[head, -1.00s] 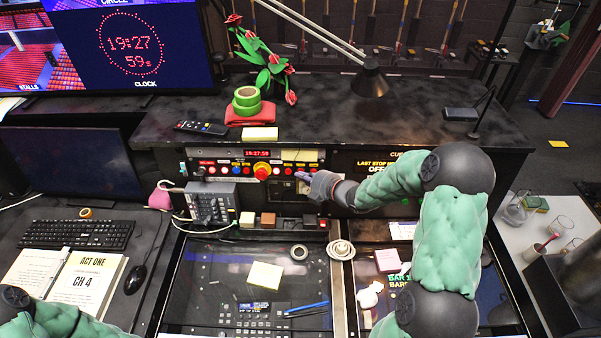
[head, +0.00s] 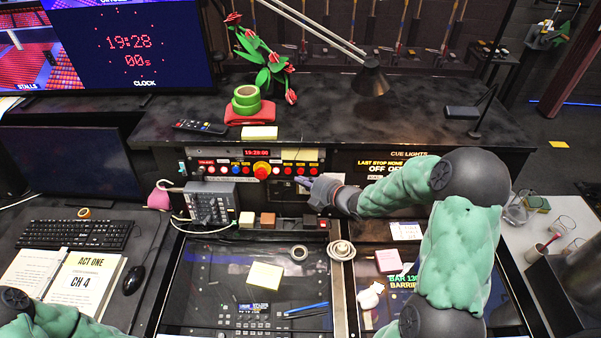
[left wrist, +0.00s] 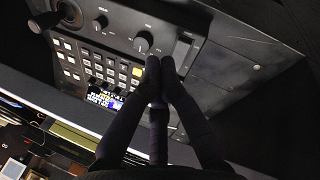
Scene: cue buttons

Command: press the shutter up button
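The button panel (head: 250,153) runs along the front of the raised desk in the head view. It has a red digital display, a large red knob-like button (head: 262,170) and rows of small coloured buttons. A short row of small buttons (head: 300,169) with orange labels sits at its right end; the labels are too small to read, so I cannot tell which is shutter up. My right gripper (head: 303,183) looks shut and empty, its tips just below this row, apparently apart from it. My left gripper (left wrist: 160,67) is shut and empty over a keypad console in the left wrist view.
A grey box with switches (head: 211,203) stands left of my right gripper, under the panel. The console (left wrist: 100,65) has knobs and keys.

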